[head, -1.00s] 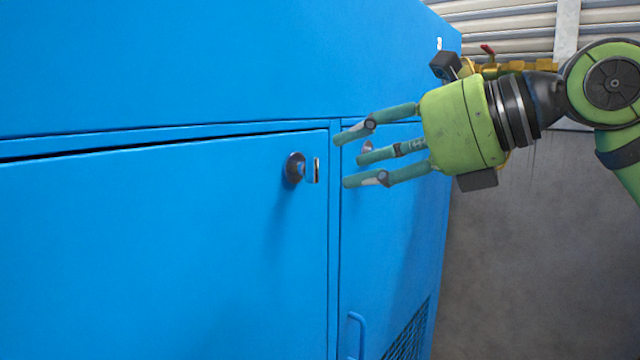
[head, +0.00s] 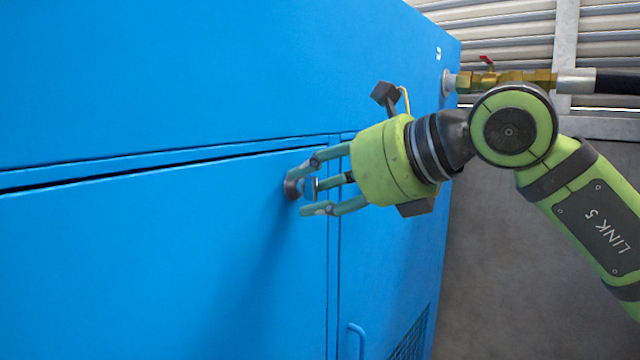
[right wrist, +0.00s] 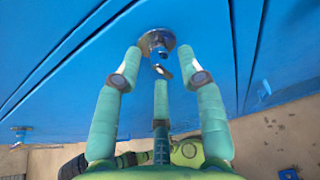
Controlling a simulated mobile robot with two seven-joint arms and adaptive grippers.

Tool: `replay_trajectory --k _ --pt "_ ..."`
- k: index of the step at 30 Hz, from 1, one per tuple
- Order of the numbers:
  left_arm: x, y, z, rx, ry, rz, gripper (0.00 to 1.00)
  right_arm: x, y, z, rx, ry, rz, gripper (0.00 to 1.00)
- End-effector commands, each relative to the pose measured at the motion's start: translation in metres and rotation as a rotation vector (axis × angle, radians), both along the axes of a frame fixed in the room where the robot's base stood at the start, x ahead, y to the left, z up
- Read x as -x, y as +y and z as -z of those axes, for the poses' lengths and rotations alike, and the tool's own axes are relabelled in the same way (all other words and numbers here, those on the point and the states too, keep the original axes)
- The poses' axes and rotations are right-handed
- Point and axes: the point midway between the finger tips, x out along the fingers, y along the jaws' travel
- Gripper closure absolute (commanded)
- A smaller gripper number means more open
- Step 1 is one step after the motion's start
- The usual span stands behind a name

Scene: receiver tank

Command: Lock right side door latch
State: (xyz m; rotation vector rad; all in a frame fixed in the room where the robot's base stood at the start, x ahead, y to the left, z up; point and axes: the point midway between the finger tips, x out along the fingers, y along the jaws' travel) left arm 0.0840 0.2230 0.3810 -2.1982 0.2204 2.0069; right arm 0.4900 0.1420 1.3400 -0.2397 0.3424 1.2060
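The door latch (head: 290,188) is a dark round knob with a metal tab, near the upper right corner of the large blue door (head: 160,260). My right gripper (head: 304,187) comes in from the right with its fingers around the latch. In the right wrist view the latch (right wrist: 155,42) lies between and just beyond the spread fingertips of my right gripper (right wrist: 160,62). The gripper is open; I cannot tell whether a finger touches the latch. In the head view the fingers partly hide the tab. My left gripper is not in view.
A narrower blue panel (head: 385,260) with a blue handle (head: 357,340) and dark mesh lies right of the door. A brass valve (head: 505,79) with a red lever and hose sticks out behind my right arm. The right wrist view shows another latch (right wrist: 20,130) at left.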

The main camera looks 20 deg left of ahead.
Motion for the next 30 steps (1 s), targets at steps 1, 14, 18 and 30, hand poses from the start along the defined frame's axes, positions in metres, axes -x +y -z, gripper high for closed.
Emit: replay_trajectory --k 1,14,18,30 --pt "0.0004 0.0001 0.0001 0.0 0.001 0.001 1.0 0.0 0.0 0.0001 0.0 0.0 0.0 0.8" --pt "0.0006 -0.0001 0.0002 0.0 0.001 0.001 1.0 0.0001 0.0 0.0002 -0.007 0.021 -0.001 1.0" --pt "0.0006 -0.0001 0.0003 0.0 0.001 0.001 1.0 -0.0004 -0.0001 0.0 -0.025 0.071 0.0 1.0" --pt "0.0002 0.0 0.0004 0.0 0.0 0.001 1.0 -0.0023 -0.0007 -0.0004 -0.134 0.375 -0.001 1.0"
